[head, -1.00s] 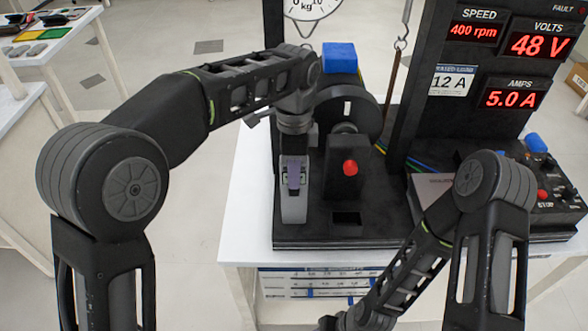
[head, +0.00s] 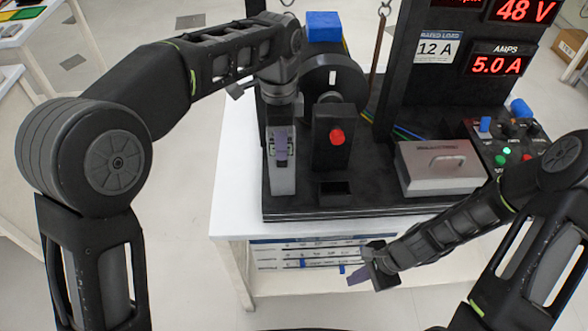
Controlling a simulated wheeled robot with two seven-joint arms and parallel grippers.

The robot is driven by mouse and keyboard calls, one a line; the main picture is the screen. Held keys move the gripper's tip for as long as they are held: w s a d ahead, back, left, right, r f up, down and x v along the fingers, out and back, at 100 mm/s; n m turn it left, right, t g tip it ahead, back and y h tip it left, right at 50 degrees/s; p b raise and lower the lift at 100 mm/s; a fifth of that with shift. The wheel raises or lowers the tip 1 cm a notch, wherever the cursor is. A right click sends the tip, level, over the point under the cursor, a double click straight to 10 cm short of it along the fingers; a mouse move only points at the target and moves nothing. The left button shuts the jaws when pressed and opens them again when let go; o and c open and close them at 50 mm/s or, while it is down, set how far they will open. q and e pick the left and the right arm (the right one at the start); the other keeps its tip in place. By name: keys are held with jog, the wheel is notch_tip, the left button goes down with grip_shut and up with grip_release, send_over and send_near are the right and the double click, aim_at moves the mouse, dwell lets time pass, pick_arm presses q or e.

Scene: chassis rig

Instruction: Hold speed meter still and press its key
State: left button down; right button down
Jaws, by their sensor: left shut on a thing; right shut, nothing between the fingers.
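The speed meter appears to be the upright light-grey body (head: 283,180) at the left of the black rig, beside the black block with a red knob. My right gripper (head: 357,276) is shut and empty, low in front of the table's front edge, well to the right of and below the meter.
The black block (head: 333,165) with a red knob (head: 337,137) and a dark wheel (head: 335,78) stand close right of the meter. A grey lidded box (head: 440,167) and a control panel (head: 505,135) lie further right. A blue block (head: 323,26) tops the rig.

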aim_at(282, 164)
jog(key=w+a+r+m+t+y, duration=0.1)
jog(key=r+m+y, duration=0.3)
jog(key=r+m, duration=0.4)
jog(key=w+a+r+m+t+y, duration=0.1)
jog(key=w+a+r+m+y, duration=0.1)
jog(key=w+r+m+y, duration=0.2)
jog(key=w+a+r+m+t+y, duration=0.1)
jog(key=w+a+r+m+y, duration=0.1)
jog(key=r+m, duration=0.9)
notch_tip(282, 164, up, 4)
jog(key=shift+w+a+m+t+y, duration=0.25)
jog(key=shift+w+t+y, duration=0.2)
jog(key=shift+y, duration=0.65)
jog(key=w+a, duration=0.6)
jog(key=a, duration=0.3)
jog(key=shift+w+a, duration=0.2)
jog(key=shift+a, duration=0.1)
